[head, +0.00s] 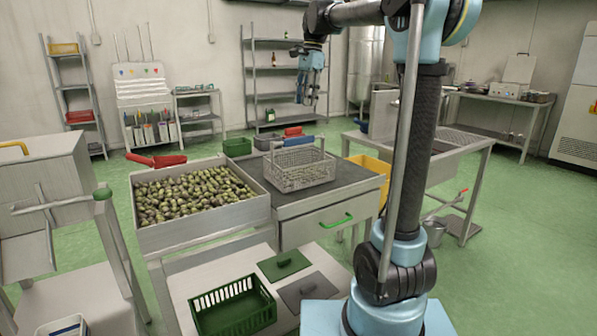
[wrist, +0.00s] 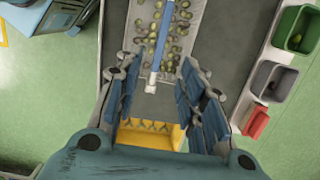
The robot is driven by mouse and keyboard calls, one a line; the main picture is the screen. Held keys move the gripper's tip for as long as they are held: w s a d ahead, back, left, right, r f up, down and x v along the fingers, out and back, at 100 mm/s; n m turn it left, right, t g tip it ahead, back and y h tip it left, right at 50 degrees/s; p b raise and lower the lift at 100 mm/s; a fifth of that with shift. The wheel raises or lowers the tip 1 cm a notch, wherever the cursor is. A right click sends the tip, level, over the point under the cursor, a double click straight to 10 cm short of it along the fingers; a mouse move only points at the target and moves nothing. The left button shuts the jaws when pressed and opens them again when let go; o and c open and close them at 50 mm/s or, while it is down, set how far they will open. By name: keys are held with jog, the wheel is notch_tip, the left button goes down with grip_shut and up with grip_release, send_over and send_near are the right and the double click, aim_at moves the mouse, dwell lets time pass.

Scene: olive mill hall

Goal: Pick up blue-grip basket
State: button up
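The blue-grip basket (head: 301,176) is a grey wire basket on the dark tabletop, with a straight blue grip (head: 298,141) across its top. In the wrist view the basket (wrist: 142,60) holds some green olives, and its blue grip (wrist: 162,38) runs up the picture. My gripper (head: 307,98) hangs above the basket, fingers down and clear of it. In the wrist view my gripper (wrist: 158,70) is open and empty. The near end of the grip shows between its fingertips, well below them.
A large bin (head: 205,232) of olives stands left of the basket. Green (head: 237,147), grey (wrist: 272,80) and red (wrist: 256,122) bins line the table's back edge. A yellow crate (head: 369,166) is at its right. A green crate (head: 232,310) is in front, lower.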

aim_at(300, 137)
jog(key=f, duration=0.3)
jog(key=a+f, duration=0.1)
jog(key=f, duration=0.3)
jog(key=s+f, duration=0.1)
jog(key=f, duration=0.3)
jog(key=shift+a, duration=0.2)
jog(key=shift+s+a+f, duration=0.1)
jog(key=shift+a+f, duration=0.1)
jog(key=shift+f, duration=0.7)
jog(key=shift+a+f, duration=0.15)
jog(key=shift+f, duration=0.7)
jog(key=shift+s+a+f, duration=0.1)
jog(key=shift+a+f, duration=0.1)
jog(key=shift+f, duration=0.7)
grip_shut()
